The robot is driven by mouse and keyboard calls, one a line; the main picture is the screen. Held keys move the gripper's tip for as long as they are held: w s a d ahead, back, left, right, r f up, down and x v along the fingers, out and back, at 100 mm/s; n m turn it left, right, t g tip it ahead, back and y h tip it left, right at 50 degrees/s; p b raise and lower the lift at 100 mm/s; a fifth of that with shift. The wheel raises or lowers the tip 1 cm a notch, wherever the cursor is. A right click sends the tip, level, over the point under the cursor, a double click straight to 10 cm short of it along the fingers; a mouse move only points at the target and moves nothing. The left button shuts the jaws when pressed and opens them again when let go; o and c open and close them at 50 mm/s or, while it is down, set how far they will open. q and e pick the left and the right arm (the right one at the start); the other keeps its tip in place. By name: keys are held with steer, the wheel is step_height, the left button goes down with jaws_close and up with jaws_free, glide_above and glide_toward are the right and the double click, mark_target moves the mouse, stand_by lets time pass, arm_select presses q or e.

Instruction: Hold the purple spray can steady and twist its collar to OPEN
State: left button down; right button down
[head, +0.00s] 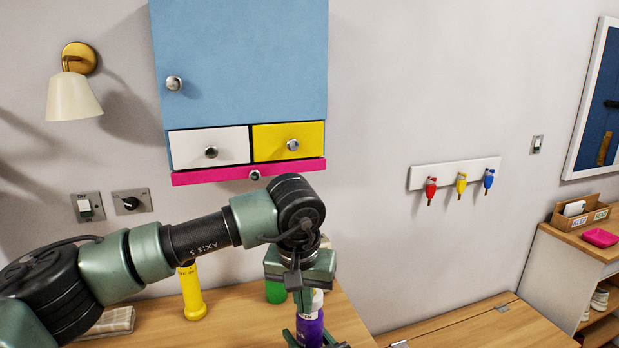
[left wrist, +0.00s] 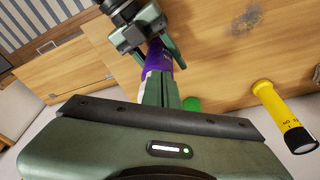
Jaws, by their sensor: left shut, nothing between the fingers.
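The purple spray can (head: 311,328) stands upright at the table's front, with a pale collar (head: 317,300) near its top. My left gripper (head: 303,303) points down at the can's top and overlaps the collar in the head view. Its fingers (left wrist: 160,88) are shut with nothing between them. In the left wrist view the purple can (left wrist: 157,57) shows just beyond these fingertips, partly hidden by them. My right gripper (left wrist: 153,48) reaches the can's lower body, one finger on each side, and seems shut on it. The collar's markings cannot be read.
A yellow can (head: 192,292) stands on the table (head: 235,312) to the left, and a green one (head: 276,292) is close behind my left gripper. A blue cabinet (head: 240,60) with drawers hangs above. The table's right part is clear.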

arm_select(q)
step_height(320, 180, up, 6)
steer(key=shift+s, duration=0.35)
stand_by(0.5)
arm_select(e)
steer(key=c, duration=0.5)
jaws_free()
